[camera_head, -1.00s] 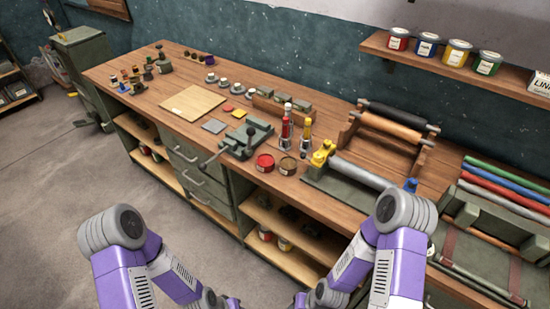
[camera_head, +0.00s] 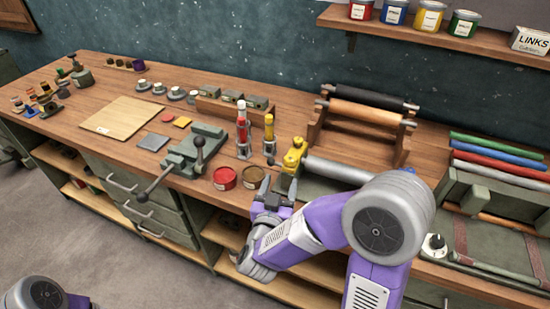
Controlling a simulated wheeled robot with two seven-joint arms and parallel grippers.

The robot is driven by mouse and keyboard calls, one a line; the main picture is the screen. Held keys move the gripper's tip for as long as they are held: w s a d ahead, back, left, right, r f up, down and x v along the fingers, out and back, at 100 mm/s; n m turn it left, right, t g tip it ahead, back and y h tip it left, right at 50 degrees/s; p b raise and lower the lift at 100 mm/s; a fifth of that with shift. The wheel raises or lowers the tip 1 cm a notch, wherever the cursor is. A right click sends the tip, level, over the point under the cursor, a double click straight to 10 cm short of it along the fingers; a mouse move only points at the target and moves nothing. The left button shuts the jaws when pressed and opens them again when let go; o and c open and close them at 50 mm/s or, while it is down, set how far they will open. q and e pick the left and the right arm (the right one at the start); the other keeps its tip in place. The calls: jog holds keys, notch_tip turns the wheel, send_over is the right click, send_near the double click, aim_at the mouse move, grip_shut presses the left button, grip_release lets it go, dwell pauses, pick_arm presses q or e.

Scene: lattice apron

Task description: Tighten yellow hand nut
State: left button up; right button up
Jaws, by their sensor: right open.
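The yellow hand nut (camera_head: 293,156) sits at the left end of the press with the grey roller (camera_head: 334,170), in the middle of the head view. My right gripper (camera_head: 279,187) is in front of and just below the yellow part, with its two dark fingers pointing up and apart. It is open and holds nothing that I can see. I cannot tell whether a finger touches the press. My right forearm hides the front of the press and its right end. My left gripper is out of view; only a joint of my left arm shows at the bottom left.
A red tin (camera_head: 225,178) and a brown tin (camera_head: 252,176) stand left of my right gripper. Red and yellow tubes (camera_head: 269,132) stand upright behind them. A green vise (camera_head: 190,150) is further left. A rack with dark and orange rollers (camera_head: 366,114) stands behind the press.

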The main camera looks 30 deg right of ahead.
aim_at(286, 164)
jog(key=shift+w+d+r+p, duration=0.2)
jog(key=shift+w+d+r, duration=0.1)
jog(key=shift+d, duration=0.3)
jog(key=shift+w+d+r+p, duration=0.15)
jog(key=shift+w+d+r, duration=0.15)
jog(key=shift+d, duration=0.25)
jog(key=shift+b+x, duration=0.3)
jog(key=shift+x, duration=1.95)
jog(key=shift+f, duration=0.1)
jog(key=shift+c, duration=0.2)
jog(key=shift+a, duration=0.1)
jog(key=c, duration=1)
jog(key=m+g+h, duration=0.2)
jog(key=shift+w+a+m+g+h+p, duration=0.2)
jog(key=shift+w+m+g+h+p, duration=0.1)
jog(key=shift+h+p, duration=0.1)
jog(key=shift+w+m+g+h+p, duration=0.1)
jog(key=shift+m+g+h+p, duration=0.4)
jog(key=shift+m+g+h, duration=0.85)
jog(key=shift+g+y, duration=0.25)
jog(key=shift+y, duration=0.1)
